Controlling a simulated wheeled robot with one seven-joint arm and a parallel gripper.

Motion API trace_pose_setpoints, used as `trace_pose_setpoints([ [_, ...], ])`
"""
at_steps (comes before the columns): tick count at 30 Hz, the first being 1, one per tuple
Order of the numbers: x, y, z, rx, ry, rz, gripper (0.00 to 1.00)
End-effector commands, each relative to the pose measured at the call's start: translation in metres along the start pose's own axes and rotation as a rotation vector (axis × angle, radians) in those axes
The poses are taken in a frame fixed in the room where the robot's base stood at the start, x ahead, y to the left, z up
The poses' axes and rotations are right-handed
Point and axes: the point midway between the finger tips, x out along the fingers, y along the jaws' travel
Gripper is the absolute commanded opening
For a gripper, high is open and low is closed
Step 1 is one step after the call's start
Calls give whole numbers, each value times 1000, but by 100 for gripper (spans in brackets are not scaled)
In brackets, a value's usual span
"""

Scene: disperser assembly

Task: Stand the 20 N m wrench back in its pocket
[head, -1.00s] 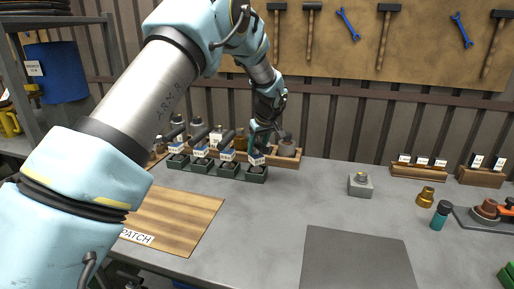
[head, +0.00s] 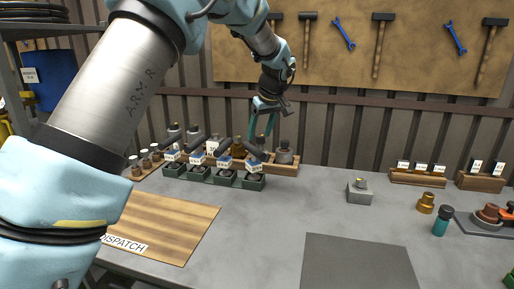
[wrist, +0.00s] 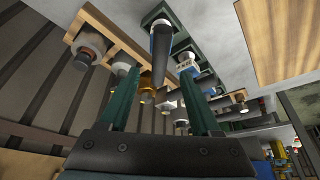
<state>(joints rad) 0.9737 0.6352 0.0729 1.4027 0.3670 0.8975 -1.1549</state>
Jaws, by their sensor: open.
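Several dark-handled wrenches stand tilted in a row of green pockets (head: 200,175) with small white and blue labels, too small to read here. The rightmost wrench (head: 256,152) sits in the right-end pocket (head: 253,183). I cannot tell from its label whether it is the 20 N m one. My gripper (head: 261,138) is above and just behind this wrench, with its green fingers apart and empty. In the wrist view my gripper (wrist: 160,74) is open, and a dark wrench handle (wrist: 165,60) shows beyond and between the fingers, apparently not gripped. The pocket floors are hidden.
A wooden rack (head: 285,167) with grey and brass parts stands behind the pockets, close to my gripper. A wooden dispatch board (head: 165,228) lies in front. A grey block (head: 359,191) and a dark mat (head: 360,265) are to the right, with bare table between.

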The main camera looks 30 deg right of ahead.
Motion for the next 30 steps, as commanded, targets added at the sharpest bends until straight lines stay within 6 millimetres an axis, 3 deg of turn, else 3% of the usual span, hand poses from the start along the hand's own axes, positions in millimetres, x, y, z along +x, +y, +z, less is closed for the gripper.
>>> trace_pose_setpoints([
  [5, -17, 0, 0, -1, 1, 2, 64],
  [12, -20, -2, -1, -1, -1, -1, 64],
  [15, -14, -23, -7, 3, -18, -8, 64],
  [17, -7, -52, -14, 13, -40, -16, 64],
  [20, 8, -127, -19, 36, -96, -23, 64],
  [21, 13, -163, -17, 47, -121, -23, 64],
  [23, 19, -216, -8, 63, -157, -16, 64],
  [24, 22, -250, 1, 73, -177, -10, 64],
  [27, 25, -328, 36, 91, -218, 7, 64],
  [30, 23, -386, 77, 103, -242, 23, 64],
])
